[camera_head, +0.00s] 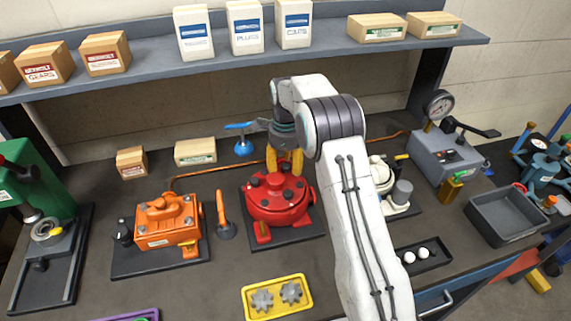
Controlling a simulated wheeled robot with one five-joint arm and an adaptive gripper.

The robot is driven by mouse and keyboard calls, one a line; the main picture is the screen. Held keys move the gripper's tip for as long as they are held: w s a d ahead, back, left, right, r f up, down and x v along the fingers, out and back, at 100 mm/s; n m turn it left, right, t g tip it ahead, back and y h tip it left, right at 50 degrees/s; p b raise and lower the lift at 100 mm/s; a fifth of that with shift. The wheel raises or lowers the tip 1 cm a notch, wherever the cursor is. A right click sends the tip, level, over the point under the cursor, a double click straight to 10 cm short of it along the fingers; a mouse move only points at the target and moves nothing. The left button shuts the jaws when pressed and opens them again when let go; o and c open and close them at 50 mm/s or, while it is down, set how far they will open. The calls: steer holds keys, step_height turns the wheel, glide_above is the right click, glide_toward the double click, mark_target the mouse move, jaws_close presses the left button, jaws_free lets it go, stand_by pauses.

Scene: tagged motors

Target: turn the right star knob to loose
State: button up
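A round red motor (279,207) stands on a dark base plate in the middle of the bench. Several small dark knobs or bolt heads (287,194) show on its top; they are too small to tell which is the right star knob or how it is turned. My gripper (285,163) points down at the back of the red motor's top, its yellow fingers spread a little apart. I cannot tell whether a knob sits between the fingertips or whether they touch the motor.
An orange motor (166,222) and an orange-handled tool (223,218) stand left of the red motor. A yellow tray (277,313) with gears lies in front. A cream motor (382,174) is partly behind my arm. The shelf (333,52) with boxes runs above the back.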

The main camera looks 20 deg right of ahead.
mark_target(285, 165)
steer(key=shift+r, duration=0.1)
step_height(285, 165, up, 12)
stand_by(0.8)
